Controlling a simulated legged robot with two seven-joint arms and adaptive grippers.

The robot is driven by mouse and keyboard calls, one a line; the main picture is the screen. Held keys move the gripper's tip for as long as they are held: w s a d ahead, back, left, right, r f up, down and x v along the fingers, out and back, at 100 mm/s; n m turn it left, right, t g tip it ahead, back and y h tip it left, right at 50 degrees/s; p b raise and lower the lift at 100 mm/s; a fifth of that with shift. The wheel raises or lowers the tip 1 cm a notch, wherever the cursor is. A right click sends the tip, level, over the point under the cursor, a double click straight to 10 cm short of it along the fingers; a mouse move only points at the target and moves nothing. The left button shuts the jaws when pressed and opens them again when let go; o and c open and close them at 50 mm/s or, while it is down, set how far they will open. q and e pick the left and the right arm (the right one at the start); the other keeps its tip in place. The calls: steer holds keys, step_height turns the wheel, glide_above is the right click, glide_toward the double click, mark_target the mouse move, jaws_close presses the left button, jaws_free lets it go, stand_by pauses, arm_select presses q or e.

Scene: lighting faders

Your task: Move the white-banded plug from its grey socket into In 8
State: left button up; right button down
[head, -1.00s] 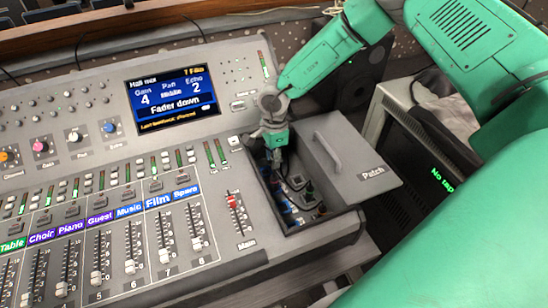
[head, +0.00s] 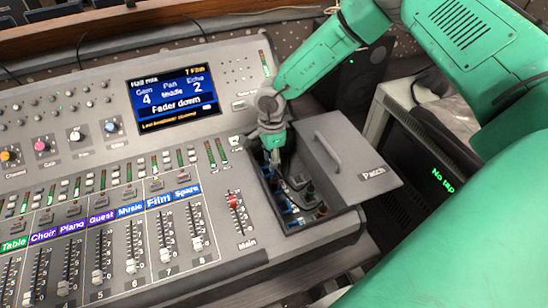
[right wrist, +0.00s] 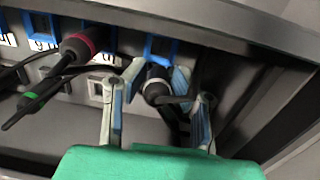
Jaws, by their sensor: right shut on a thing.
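My right gripper (head: 275,157) reaches down into the open patch bay (head: 338,222) at the console's right end. In the right wrist view its fingers (right wrist: 157,84) are shut on the black white-banded plug (right wrist: 156,76), one fingertip on each side. The plug's cable bends off to the right. A blue-framed socket (right wrist: 163,45) is just above the plug; I cannot tell whether the plug is in any socket. Number labels show at the left, but which socket is In 8 cannot be read. A grey socket (right wrist: 97,90) is left of the fingers. My left gripper is out of view.
A red-banded plug (right wrist: 82,43) and a green-banded plug (right wrist: 40,97) are close to the left of the fingers, with loose cables. The Patch lid (head: 350,165) lies open to the right of the bay. Faders and a screen (head: 172,97) are on the left.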

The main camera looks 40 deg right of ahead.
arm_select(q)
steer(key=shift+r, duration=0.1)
arm_select(e)
steer(key=shift+a+r, duration=0.25)
steer(key=shift+a, duration=0.75)
steer(key=shift+a+r, duration=0.15)
steer(key=shift+a, duration=0.3)
steer(key=shift+d, duration=0.55)
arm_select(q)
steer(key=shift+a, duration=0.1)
arm_select(e)
steer(key=shift+a, duration=0.1)
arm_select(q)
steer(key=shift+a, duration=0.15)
arm_select(e)
steer(key=shift+a, duration=0.1)
steer(key=shift+a+y, duration=0.25)
steer(key=shift+y, duration=0.35)
steer(key=shift+d+y+b, duration=0.1)
steer(key=shift+y+b, duration=0.25)
steer(key=shift+y, duration=0.05)
steer(key=shift+d+f+y+b, duration=0.2)
steer(key=shift+d+y+b, duration=0.2)
steer(key=shift+b, duration=0.1)
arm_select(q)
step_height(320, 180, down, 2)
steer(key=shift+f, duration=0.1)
arm_select(e)
steer(key=shift+a, duration=0.15)
